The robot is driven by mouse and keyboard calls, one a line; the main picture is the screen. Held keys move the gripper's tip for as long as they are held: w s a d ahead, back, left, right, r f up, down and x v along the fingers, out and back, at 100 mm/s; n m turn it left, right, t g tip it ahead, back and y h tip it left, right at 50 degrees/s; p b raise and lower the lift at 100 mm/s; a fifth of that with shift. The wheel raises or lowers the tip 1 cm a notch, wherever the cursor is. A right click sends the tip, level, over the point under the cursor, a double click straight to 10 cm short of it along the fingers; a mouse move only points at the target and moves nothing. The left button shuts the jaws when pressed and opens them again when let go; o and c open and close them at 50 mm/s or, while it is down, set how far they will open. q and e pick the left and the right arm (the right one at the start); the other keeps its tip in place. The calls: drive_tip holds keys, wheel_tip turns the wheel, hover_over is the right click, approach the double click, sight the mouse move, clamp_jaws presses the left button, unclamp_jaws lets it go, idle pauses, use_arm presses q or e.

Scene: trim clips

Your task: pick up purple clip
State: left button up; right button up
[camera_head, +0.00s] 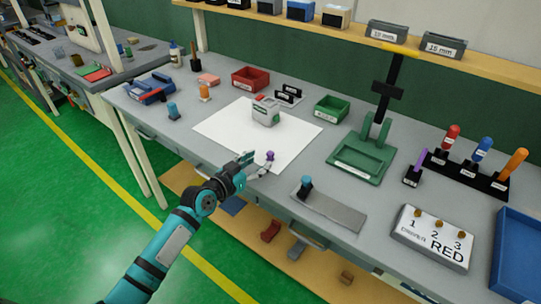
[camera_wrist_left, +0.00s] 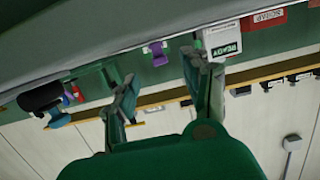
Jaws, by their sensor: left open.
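The purple clip (camera_head: 270,155) stands on the white sheet (camera_head: 215,127) near the front edge of the workbench. In the left wrist view, which is turned upside down, the purple clip (camera_wrist_left: 157,52) shows beyond the gap between my two fingers. My left gripper (camera_head: 256,165) is open and empty, just in front of the clip in the head view. Its spread fingers (camera_wrist_left: 165,85) do not enclose the clip. My right gripper is not in view.
A grey and white box (camera_head: 266,112) stands behind the clip on the sheet. A teal clip (camera_head: 305,187) stands by a grey plate (camera_head: 335,208) to the right. A green stand (camera_head: 362,157), red bin (camera_head: 250,78) and green bin (camera_head: 332,108) are farther back.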

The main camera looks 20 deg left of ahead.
sight(269, 154)
use_arm(q)
drive_tip(key=x, duration=0.5)
drive_tip(key=shift+w+d+r+p, duration=0.15)
drive_tip(key=shift+w+p, duration=0.25)
drive_tip(key=shift+s, duration=0.1)
drive_tip(key=c, duration=0.9)
